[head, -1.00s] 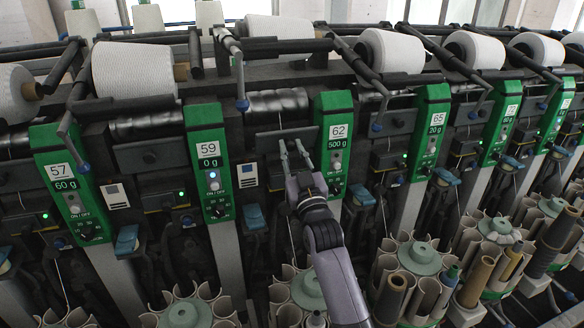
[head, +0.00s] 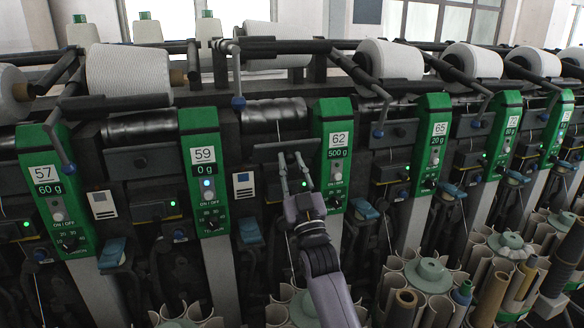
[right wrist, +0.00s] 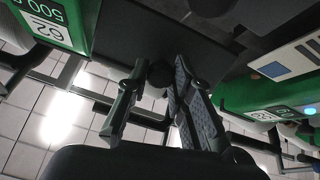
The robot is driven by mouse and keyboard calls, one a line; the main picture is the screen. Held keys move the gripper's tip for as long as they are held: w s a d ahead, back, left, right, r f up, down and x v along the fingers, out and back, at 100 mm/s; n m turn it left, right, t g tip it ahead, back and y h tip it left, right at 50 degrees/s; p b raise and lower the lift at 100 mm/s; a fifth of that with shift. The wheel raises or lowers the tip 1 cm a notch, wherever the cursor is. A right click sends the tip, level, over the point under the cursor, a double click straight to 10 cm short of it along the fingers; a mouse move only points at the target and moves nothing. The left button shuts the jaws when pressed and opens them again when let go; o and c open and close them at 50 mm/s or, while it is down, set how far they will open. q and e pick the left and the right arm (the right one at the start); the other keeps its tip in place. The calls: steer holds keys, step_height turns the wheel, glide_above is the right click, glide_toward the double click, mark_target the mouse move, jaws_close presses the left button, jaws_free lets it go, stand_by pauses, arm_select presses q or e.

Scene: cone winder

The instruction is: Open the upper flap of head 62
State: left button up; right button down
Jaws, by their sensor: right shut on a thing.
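Head 62 (head: 338,150) has a green panel marked 62 and 500 g; part of this panel shows upside down at the upper left in the right wrist view (right wrist: 50,22). Its upper flap (head: 268,152) is a dark plate left of the panel, below the ribbed drum. My right gripper (head: 292,160) comes from below, in front of this flap. In the right wrist view, the fingers of my right gripper (right wrist: 160,82) close on a round dark knob (right wrist: 159,73) on the flap (right wrist: 135,38). The fingers hide the knob in the head view. My left gripper is out of view.
Head 59 (head: 206,170) stands left and head 65 (head: 435,145) right, each with its own dark flap. A bar with a blue tip (head: 238,101) hangs above left. Bobbin holders (head: 430,277) stand below right.

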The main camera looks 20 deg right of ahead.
steer(key=c, duration=1.8)
jaws_free()
steer(key=o, duration=0.4)
steer(key=shift+d+f, duration=0.1)
steer(key=shift+o, duration=0.2)
